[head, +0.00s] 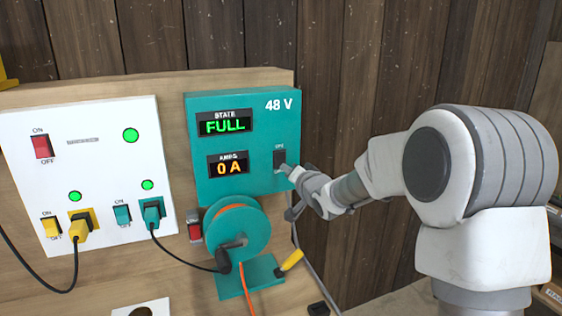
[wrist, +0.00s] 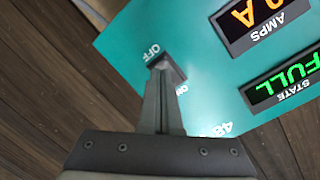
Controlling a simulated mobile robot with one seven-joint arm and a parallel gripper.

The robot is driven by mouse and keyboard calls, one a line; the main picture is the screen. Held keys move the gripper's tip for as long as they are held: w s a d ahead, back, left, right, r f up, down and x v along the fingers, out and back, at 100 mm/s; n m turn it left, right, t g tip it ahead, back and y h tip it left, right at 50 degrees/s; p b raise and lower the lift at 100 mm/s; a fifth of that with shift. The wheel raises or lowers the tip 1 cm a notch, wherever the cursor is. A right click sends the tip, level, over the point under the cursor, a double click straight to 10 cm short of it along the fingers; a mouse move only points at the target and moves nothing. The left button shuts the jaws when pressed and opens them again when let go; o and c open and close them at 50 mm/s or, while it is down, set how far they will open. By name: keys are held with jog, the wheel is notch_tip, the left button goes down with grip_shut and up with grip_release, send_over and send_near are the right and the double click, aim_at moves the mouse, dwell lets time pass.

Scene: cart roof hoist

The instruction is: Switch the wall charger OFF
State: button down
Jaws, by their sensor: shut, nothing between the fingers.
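The wall charger (head: 240,187) is a teal box marked 48 V. Its display reads STATE FULL and AMPS 0 A. Its dark rocker switch (head: 279,159) is at the lower right of the front face, with a small label above it. My gripper (head: 289,170) is shut and empty, its tips at the lower part of the switch. In the wrist view the closed fingertips (wrist: 161,68) lie over the switch, close to the OFF label (wrist: 151,53). They hide much of the switch, so I cannot tell its position or whether they touch it.
A white panel (head: 95,120) at left has a red switch, green lamps, and yellow and teal plugs with cables. A teal reel (head: 238,232) with an orange cord and a small red switch (head: 195,230) sit below the charger. Plank wall (head: 340,60) lies behind.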

jog(key=shift+x, duration=1.05)
dwell(0.4)
jog(key=v, duration=0.7)
dwell(0.5)
